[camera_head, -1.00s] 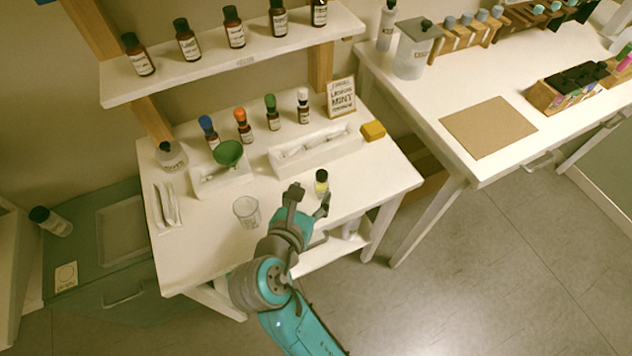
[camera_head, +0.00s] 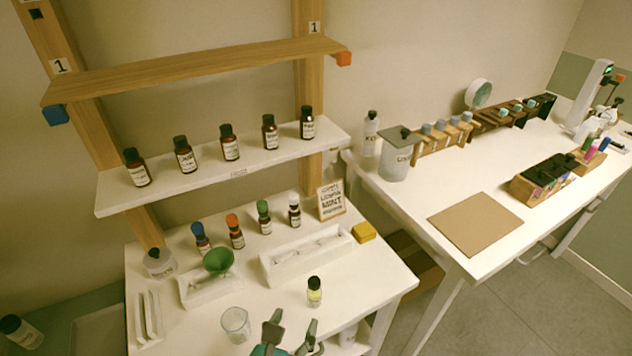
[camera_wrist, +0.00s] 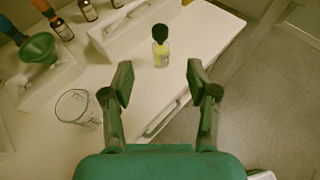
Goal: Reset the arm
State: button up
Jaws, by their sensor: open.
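My gripper (camera_head: 289,331) is open and empty over the front edge of the white table (camera_head: 372,285), at the bottom of the head view. In the wrist view my gripper (camera_wrist: 161,84) has its two fingers spread wide. A small bottle (camera_head: 314,293) with a black cap and yellow liquid stands upright on the table, beyond the fingertips and apart from them. The bottle also shows in the wrist view (camera_wrist: 160,50). A clear glass beaker (camera_head: 236,325) stands on the table to the left of my gripper.
A green funnel (camera_head: 218,260), a white tray (camera_head: 307,252), a yellow block (camera_head: 363,232) and several colour-capped bottles stand farther back. A shelf (camera_head: 222,170) with several brown bottles is above them. A second table (camera_head: 400,190) on the right holds a brown mat (camera_head: 475,223).

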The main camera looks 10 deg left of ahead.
jog(key=shift+d, duration=0.1)
jog(key=s+d+f+m+y, duration=0.2)
jog(key=s+d+f+m, duration=0.2)
jog(key=d+f+m, duration=0.3)
jog(key=s+d+f+m+y, duration=0.2)
jog(key=s+d+f+m, duration=0.2)
jog(key=d+f, duration=0.45)
jog(key=s+d+r+m, duration=0.4)
jog(key=s+d+m, duration=0.1)
jog(key=s+m, duration=0.4)
jog(key=s+d+r+m+t+h, duration=0.1)
jog(key=s+d+r+m, duration=0.4)
jog(key=s+m, duration=0.5)
jog(key=shift+d+r+m, duration=0.15)
jog(key=shift+d+m, duration=0.05)
jog(key=shift+m, duration=1.7)
